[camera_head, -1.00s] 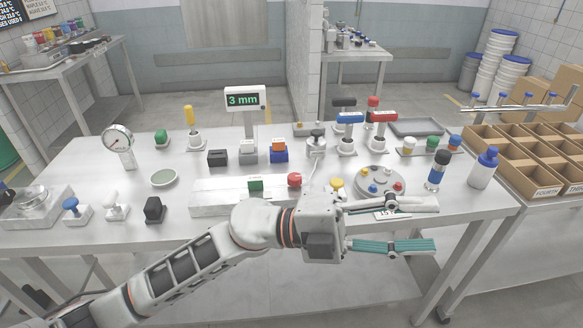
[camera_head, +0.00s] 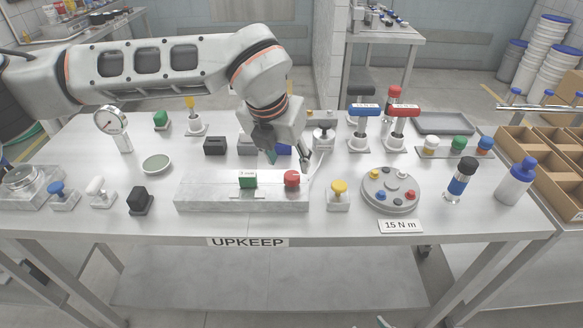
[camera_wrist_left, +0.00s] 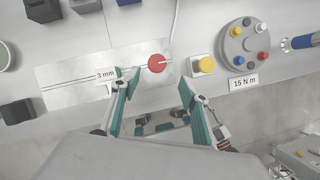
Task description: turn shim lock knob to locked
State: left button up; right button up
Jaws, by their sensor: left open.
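The red round knob (camera_head: 292,178) stands at the right end of a long, low metal block (camera_head: 215,192). A green piece (camera_head: 248,180) sits on the block to its left. My left gripper (camera_head: 287,160) hangs over the block's back side, close behind and above the knob. It is open and pointing down. In the left wrist view the red knob (camera_wrist_left: 157,63) lies just ahead of the gap between the open fingertips (camera_wrist_left: 159,80), with nothing held. A pale line on the knob slants slightly.
A yellow knob (camera_head: 339,188) on a small base and a round plate with coloured knobs (camera_head: 390,190) stand to the right. The table front around the UPKEEP label (camera_head: 247,242) is clear.

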aim_at(292, 175)
pick_arm(q)
jog(key=x, duration=0.7)
jog(key=shift+w+a+f, duration=0.2)
jog(key=shift+w+f, duration=0.05)
jog(key=shift+w, duration=0.05)
jog(key=shift+c, duration=0.5)
jog(key=c, duration=1)
